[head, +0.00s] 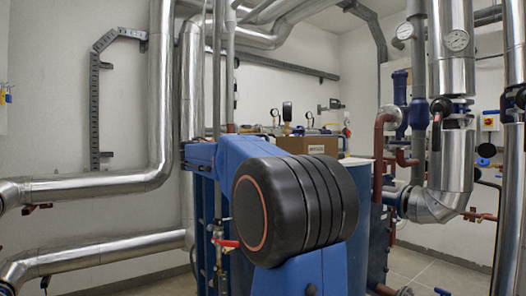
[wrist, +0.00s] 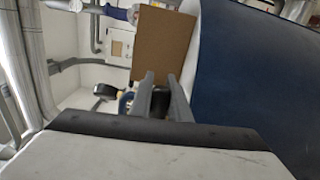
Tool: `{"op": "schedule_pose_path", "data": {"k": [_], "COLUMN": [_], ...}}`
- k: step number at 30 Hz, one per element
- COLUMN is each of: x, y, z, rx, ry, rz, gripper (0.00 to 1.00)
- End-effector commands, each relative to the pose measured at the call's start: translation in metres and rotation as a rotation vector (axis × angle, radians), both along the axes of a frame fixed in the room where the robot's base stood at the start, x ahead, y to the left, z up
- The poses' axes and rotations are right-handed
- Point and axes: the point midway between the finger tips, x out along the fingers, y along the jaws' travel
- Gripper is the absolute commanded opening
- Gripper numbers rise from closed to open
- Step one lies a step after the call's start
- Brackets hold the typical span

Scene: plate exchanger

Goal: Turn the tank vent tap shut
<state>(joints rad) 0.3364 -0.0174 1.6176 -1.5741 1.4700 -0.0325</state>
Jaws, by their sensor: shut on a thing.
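My gripper (wrist: 162,84) shows in the wrist view, its two grey fingers a little apart and shut on a small dark thing (wrist: 160,104) between them. The fingers hide most of it, and I cannot tell for certain that it is the tank vent tap. The blue tank (wrist: 248,75) fills the right of the wrist view, close beside the fingers. It stands behind my arm in the head view (head: 361,190). My arm hides the gripper in the head view. A red-handled tap (head: 227,243) shows low on a thin vertical pipe left of my arm.
A brown cardboard box (head: 308,144) sits behind my arm; it is just beyond the fingertips in the wrist view (wrist: 164,45). Gauges (head: 287,111) stand near the box. Silver lagged pipes (head: 160,100) run at left, with more pipes and valves (head: 455,120) at right.

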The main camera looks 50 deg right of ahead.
Motion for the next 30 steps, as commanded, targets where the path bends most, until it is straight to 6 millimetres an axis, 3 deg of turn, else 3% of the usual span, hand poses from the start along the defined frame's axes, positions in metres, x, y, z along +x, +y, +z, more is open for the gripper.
{"op": "schedule_pose_path", "data": {"k": [21,22,24,30], "x": [-0.0002,-0.0002,-0.0001,-0.0001], "y": [0.0003,0.0003,0.0002,0.0001], "z": [-0.0071,-0.0071,-0.0069,-0.0063], "rx": [-0.016,-0.016,-0.016,-0.017], "ry": [-0.075,-0.075,-0.075,-0.075], "rz": [-0.001,-0.001,-0.001,-0.001], "gripper": [0.00,0.21,0.35,0.35]}}
